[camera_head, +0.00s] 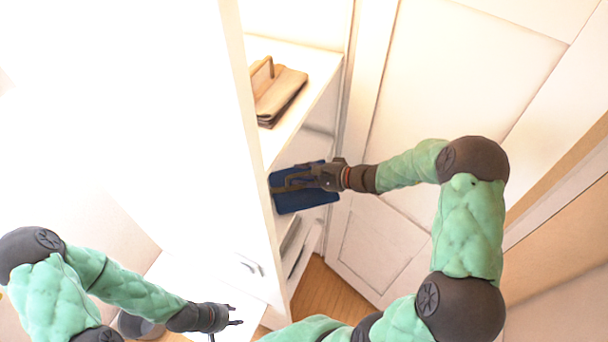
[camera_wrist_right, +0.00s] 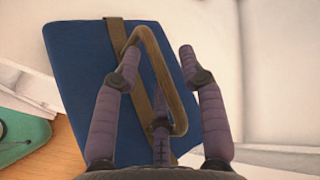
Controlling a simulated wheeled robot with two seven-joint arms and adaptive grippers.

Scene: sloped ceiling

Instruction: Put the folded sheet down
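The folded sheet (camera_head: 308,200) is a flat dark blue bundle with a brown strap and a loop handle. It is at the mouth of the cabinet's middle compartment, partly past the front edge; I cannot tell whether it rests on a shelf. My right gripper (camera_head: 300,178) is at its strap side. In the right wrist view the blue sheet (camera_wrist_right: 82,95) lies beyond the fingers. My right gripper (camera_wrist_right: 160,58) has its fingers spread, with the handle (camera_wrist_right: 172,85) between them. My left gripper (camera_head: 236,322) is open and empty at the lower left, far from the sheet.
A tan folded bundle with a handle (camera_head: 279,95) lies on the upper shelf (camera_head: 307,62). A lower compartment (camera_head: 293,245) holds dark flat items. A white cabinet side panel (camera_head: 250,120) stands left of the shelves, and a panelled white door (camera_head: 440,80) is right.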

